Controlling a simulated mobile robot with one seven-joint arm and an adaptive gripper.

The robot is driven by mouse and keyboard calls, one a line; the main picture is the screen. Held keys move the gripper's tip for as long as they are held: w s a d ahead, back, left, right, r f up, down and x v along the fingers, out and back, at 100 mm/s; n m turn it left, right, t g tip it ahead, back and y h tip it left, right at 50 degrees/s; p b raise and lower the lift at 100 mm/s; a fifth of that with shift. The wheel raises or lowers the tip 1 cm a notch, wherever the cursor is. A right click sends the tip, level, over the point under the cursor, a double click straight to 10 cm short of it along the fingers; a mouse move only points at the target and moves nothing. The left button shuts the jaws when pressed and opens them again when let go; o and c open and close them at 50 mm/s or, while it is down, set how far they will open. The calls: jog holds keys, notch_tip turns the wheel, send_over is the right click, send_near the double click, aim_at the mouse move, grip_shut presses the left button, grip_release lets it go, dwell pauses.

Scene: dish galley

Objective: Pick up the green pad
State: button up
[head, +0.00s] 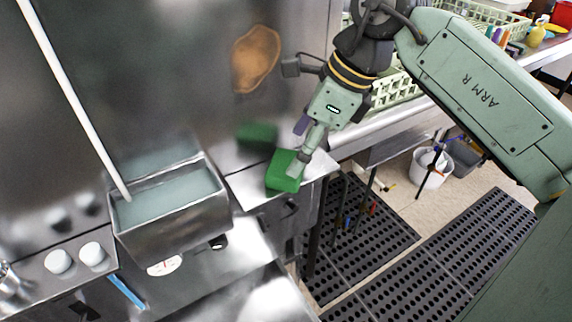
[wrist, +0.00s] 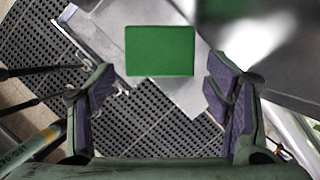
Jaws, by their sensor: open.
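The green pad (head: 284,172) is a small block lying on a narrow metal ledge beside the steel basin in the head view. In the wrist view the green pad (wrist: 160,51) shows as a flat rectangle ahead of the fingers, between their lines. My gripper (head: 301,160) is above and close to the pad in the head view, covering part of its right side. In the wrist view my gripper (wrist: 160,92) has its two purple-lined fingers wide apart with nothing between them. I cannot tell the exact gap between fingertips and pad.
A steel basin (head: 173,228) of greyish water with a white pole stands left of the pad. A metal wall (head: 180,70) rises behind, reflecting green. Dark perforated mats (head: 365,240) cover the floor. A white bucket (head: 432,165) stands under the counter, and green racks (head: 398,88) are behind my arm.

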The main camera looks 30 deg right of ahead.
aim_at(288, 164)
jog(key=shift+a+p+x, duration=0.2)
jog(key=shift+p+x, duration=0.55)
jog(key=shift+x, duration=1.6)
jog(key=shift+w+r, duration=0.15)
jog(key=c, duration=0.5)
jog(key=shift+c, duration=0.2)
jog(key=shift+r, duration=0.2)
